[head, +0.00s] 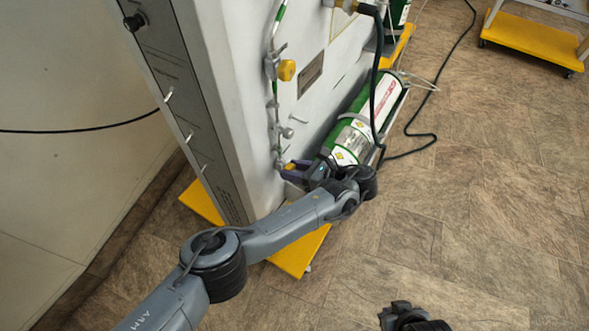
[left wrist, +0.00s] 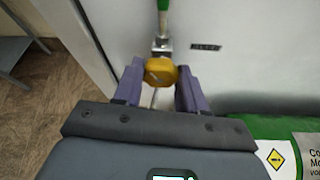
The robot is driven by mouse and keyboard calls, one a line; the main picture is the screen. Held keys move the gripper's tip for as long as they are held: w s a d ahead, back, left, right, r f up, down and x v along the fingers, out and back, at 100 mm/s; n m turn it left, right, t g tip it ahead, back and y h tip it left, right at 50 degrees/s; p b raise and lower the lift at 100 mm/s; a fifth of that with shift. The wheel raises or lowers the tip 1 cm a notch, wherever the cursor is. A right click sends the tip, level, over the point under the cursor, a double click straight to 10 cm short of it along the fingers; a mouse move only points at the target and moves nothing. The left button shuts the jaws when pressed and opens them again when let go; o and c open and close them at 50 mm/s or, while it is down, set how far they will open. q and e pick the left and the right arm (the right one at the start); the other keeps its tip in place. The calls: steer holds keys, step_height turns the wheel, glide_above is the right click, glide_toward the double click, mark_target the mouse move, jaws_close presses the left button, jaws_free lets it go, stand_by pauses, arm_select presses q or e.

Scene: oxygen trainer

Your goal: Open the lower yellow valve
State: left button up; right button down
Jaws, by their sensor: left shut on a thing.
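The lower yellow valve (head: 290,166) sits low on the white panel, at the bottom of a vertical pipe. In the left wrist view its yellow knob (left wrist: 160,71) is between the two purple fingers. My left gripper (head: 293,172) reaches down to it from the front and is shut on the knob; in the left wrist view the fingers (left wrist: 159,82) are on either side of it. The knob's underside and the finger contacts are partly hidden. A dark part of what looks like my right gripper (head: 405,317) shows at the bottom edge of the head view, its fingers unclear.
An upper yellow valve (head: 287,70) is higher on the same pipe. A green and white cylinder (head: 366,118) lies tilted beside the panel, close to my left wrist. A black hose (head: 374,90) hangs over it. A yellow base (head: 299,253) juts out below.

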arm_select(q)
steer(key=shift+c, duration=0.7)
steer(key=n+p, duration=0.1)
steer(key=p, duration=0.2)
steer(key=n+t+p, duration=0.1)
steer(key=p, duration=0.2)
steer(key=shift+s+a+r+h, duration=0.1)
steer(key=shift+r+h, duration=0.15)
steer(key=shift+h, duration=0.15)
steer(key=shift+f+n+t+p, duration=0.2)
steer(key=shift+n+t+p, duration=0.2)
steer(key=shift+p, duration=0.05)
steer(key=shift+f, duration=0.1)
steer(key=o, duration=1.1)
steer(key=shift+c, duration=0.2)
